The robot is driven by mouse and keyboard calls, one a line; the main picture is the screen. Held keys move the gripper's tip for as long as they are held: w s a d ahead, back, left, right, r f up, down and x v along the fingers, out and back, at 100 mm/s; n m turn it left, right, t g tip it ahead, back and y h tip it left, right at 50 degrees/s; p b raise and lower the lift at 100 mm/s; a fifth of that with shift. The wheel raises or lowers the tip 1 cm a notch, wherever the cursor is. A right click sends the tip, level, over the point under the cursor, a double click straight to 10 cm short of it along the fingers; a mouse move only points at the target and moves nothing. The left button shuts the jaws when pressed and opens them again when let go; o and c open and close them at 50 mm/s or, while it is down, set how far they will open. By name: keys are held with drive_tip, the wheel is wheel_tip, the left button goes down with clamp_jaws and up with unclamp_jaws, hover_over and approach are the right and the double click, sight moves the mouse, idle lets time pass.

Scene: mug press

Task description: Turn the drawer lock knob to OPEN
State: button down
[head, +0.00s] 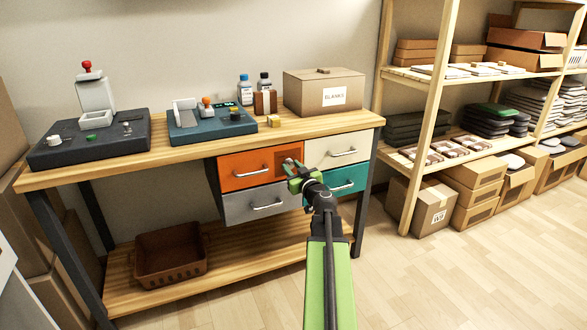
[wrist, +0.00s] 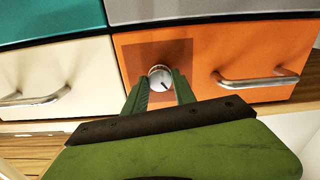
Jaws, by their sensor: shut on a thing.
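The drawer lock knob (wrist: 160,77) is a small round silver dial with a dark mark on its face. It sits on a brown square plate (wrist: 134,55) on the front of the orange drawer, which also shows in the head view (head: 245,170). My gripper (wrist: 160,90) is shut on the knob, with one green finger on each side of it. In the head view my gripper (head: 294,174) is at the right end of the orange drawer and hides most of the knob. I cannot read any lettering around the knob. The orange drawer is flush with its neighbours.
Beside the orange drawer are a cream drawer (head: 338,150), a grey drawer (head: 261,203) and a teal drawer (head: 348,182), with bar handles. The wooden bench top (head: 150,166) above holds machines and a BLANKS box (head: 323,92).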

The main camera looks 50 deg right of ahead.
drive_tip(key=m, duration=0.4)
drive_tip(key=shift+s+d, duration=0.1)
drive_tip(key=shift+s, duration=0.05)
drive_tip(key=m, duration=0.3)
drive_tip(key=shift+m, duration=0.4)
drive_tip(key=m, duration=0.4)
drive_tip(key=shift+m, duration=1.7)
drive_tip(key=c, duration=1.1)
unclamp_jaws()
drive_tip(key=shift+o, duration=0.4)
